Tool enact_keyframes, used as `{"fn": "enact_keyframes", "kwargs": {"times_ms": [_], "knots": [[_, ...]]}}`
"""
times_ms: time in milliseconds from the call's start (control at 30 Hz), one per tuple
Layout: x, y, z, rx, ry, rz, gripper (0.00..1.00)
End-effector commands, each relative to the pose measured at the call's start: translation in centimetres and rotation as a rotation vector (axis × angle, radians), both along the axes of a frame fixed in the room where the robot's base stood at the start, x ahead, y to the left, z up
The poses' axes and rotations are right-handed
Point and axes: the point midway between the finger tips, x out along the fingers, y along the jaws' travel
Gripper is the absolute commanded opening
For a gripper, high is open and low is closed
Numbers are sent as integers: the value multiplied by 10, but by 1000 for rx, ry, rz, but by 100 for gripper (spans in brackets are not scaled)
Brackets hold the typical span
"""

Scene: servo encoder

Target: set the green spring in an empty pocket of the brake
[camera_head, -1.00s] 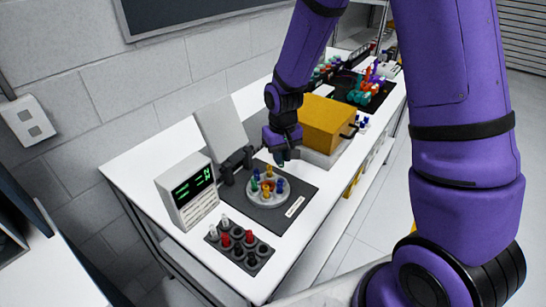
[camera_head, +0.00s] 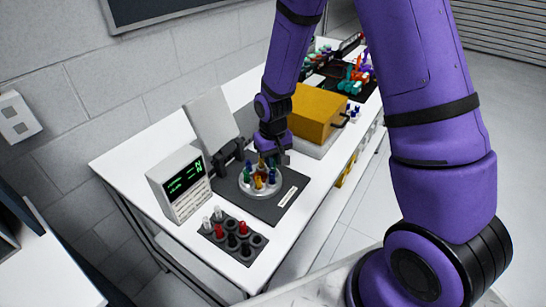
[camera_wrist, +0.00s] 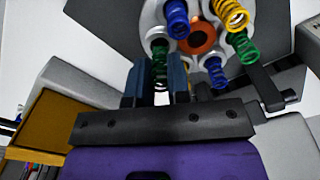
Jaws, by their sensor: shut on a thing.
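The brake (camera_head: 262,193) is a round grey disc on a dark mat, carrying several coloured springs around its rim; it also shows in the wrist view (camera_wrist: 197,62), with an orange-brown centre. My gripper (camera_wrist: 159,82) is shut on the green spring (camera_wrist: 158,66), which stands between its two fingers. The spring's far end is at a round pocket in the brake's rim; I cannot tell how deep it sits. In the head view my gripper (camera_head: 277,157) is at the brake's far edge and hides the spring. A second green spring (camera_wrist: 246,49) stands elsewhere on the brake.
Blue springs (camera_wrist: 178,18) and a yellow spring (camera_wrist: 232,13) stand close to my gripper. A display unit (camera_head: 181,184), a dark rack (camera_head: 233,240) with red and pale pieces, and a yellow-topped box (camera_head: 308,112) surround the mat.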

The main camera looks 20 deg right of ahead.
Motion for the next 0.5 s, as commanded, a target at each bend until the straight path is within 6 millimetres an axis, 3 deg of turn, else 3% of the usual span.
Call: {"fn": "enact_keyframes", "kwargs": {"times_ms": [500], "knots": [[0,0,-4,0,-1,0,0]]}}
